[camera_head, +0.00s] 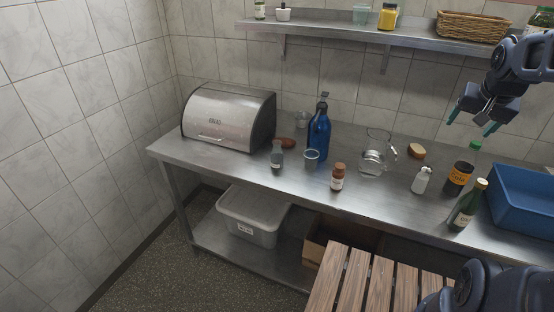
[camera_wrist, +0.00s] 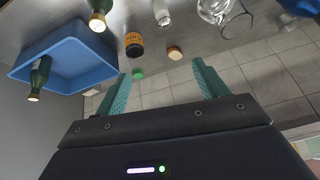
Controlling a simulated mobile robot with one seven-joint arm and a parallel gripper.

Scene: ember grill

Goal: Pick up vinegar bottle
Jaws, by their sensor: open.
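A dark green bottle with a gold cap (camera_head: 467,206) stands upright on the steel counter, beside the blue bin; it looks like the vinegar bottle, but its label is too small to read. It also shows at the top of the wrist view (camera_wrist: 98,18). A second similar gold-capped bottle (camera_wrist: 38,80) appears at the blue bin in the wrist view; I cannot tell if it stands inside. My gripper (camera_head: 471,124) is open and empty, raised above the back of the counter, apart from the bottles. Its green fingers (camera_wrist: 160,68) frame nothing held.
The blue bin (camera_head: 525,211) sits at the counter's right. A wall shelf (camera_head: 340,28) hangs behind; a slatted wooden top (camera_head: 362,280) is in front.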

